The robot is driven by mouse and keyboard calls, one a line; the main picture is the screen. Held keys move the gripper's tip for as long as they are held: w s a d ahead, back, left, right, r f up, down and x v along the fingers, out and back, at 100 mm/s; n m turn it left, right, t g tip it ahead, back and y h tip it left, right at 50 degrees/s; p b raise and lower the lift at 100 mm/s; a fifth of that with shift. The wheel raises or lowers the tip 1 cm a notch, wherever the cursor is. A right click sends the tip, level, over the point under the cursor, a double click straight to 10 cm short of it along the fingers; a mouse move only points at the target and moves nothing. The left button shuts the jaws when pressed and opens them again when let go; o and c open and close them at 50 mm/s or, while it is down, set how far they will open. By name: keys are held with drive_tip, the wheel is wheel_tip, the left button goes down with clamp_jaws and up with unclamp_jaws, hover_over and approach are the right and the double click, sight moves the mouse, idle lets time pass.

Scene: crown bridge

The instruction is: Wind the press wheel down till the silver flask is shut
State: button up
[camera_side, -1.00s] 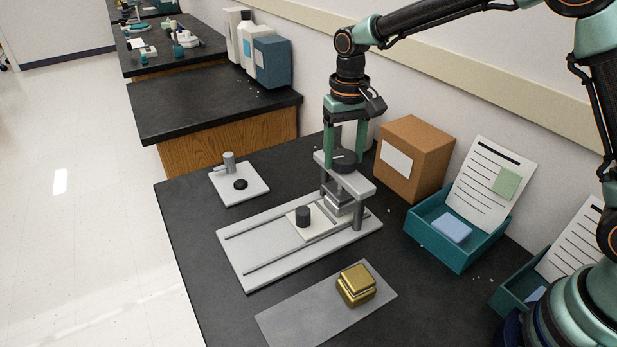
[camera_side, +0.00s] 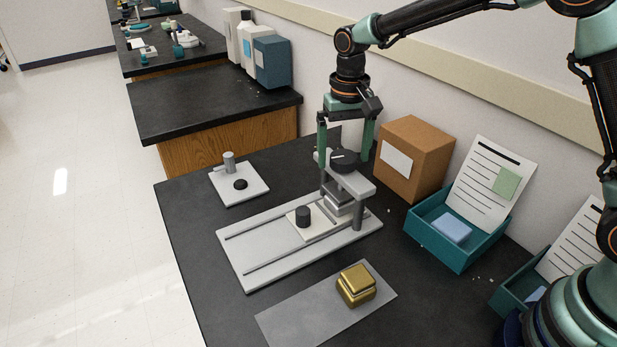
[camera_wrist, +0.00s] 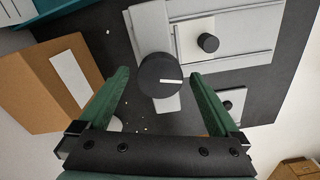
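The press wheel (camera_side: 345,162) is a dark round knob with a white mark, on top of the grey press frame (camera_side: 358,184). It also shows in the wrist view (camera_wrist: 161,76), between my fingertips. My gripper (camera_side: 345,150) is open, pointing down over the press, with one green finger on each side of the wheel. In the wrist view (camera_wrist: 162,74) gaps show between the fingers and the wheel. The silver flask (camera_side: 338,203) sits under the press head, partly hidden by the frame; I cannot tell whether it is shut.
A sliding plate with a black knob (camera_side: 303,215) lies on the railed base. A gold flask (camera_side: 356,284) stands on a grey mat (camera_side: 290,322) in front. A small white plate (camera_side: 258,190) lies at back left. A cardboard box (camera_side: 424,145) and teal tray (camera_side: 460,262) stand right.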

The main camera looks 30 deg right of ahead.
sight(345, 156)
wheel_tip(345, 156, up, 12)
idle(0.6)
drive_tip(key=shift+r, duration=0.1)
drive_tip(key=s+d+n+t, duration=0.1)
drive_tip(key=s+d, duration=0.3)
drive_tip(key=s, duration=0.4)
drive_tip(key=s+d+f+n+t, duration=0.1)
drive_tip(key=s+d+t, duration=0.3)
drive_tip(key=s, duration=0.5)
drive_tip(key=shift+s+d+f+n+t, duration=0.2)
drive_tip(key=shift+s+d+n+t, duration=0.1)
drive_tip(key=shift+d+n, duration=0.25)
